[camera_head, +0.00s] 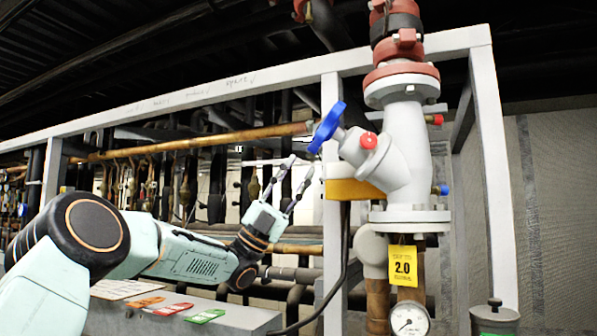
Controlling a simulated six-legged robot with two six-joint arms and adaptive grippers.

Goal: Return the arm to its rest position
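My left arm (185,255) comes in from the lower left, pale green with black joints. It reaches up and right toward the pipework. My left gripper (301,164) is raised in front of the rack, just left of a white frame post. Its two thin fingers are apart, with nothing between them. It is below and left of a blue handwheel (327,127) on a grey angled valve (382,165), and looks clear of it. My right arm and gripper do not show.
A white frame (334,220) surrounds the pipes. A yellow "2.0" tag (402,266) hangs above a gauge (409,319). Orange, red and green tags (174,309) lie on a grey ledge (245,317) below the arm. A black cable hangs beside the post.

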